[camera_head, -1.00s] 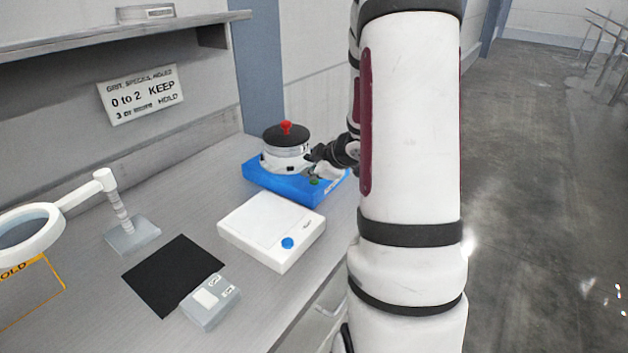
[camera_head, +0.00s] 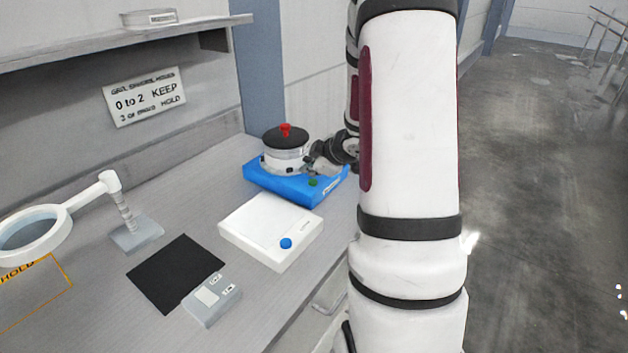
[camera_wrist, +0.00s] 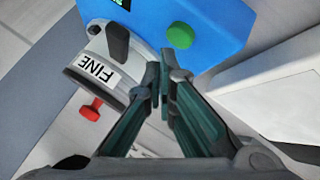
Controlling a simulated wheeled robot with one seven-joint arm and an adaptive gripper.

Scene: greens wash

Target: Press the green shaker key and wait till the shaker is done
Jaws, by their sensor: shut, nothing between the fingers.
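The blue shaker base (camera_head: 285,184) stands at the back of the bench, with a round white and steel sieve (camera_head: 284,160) with a black lid and red knob on it. The green shaker key (camera_head: 313,182) is on the front of the base. In the wrist view the green key (camera_wrist: 180,36) stands clear beside my fingertips, with a visible gap. My gripper (camera_wrist: 162,75) is shut and empty, over the base between the sieve and the key. A label reading FINE (camera_wrist: 98,70) is on the sieve. A small green display (camera_wrist: 121,3) is partly cut off.
A white scale (camera_head: 270,232) with a blue button stands in front of the shaker. A black mat (camera_head: 175,273), a small grey keypad device (camera_head: 212,299) and a magnifier lamp (camera_head: 122,215) are nearer. A sign (camera_head: 145,97) hangs on the wall.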

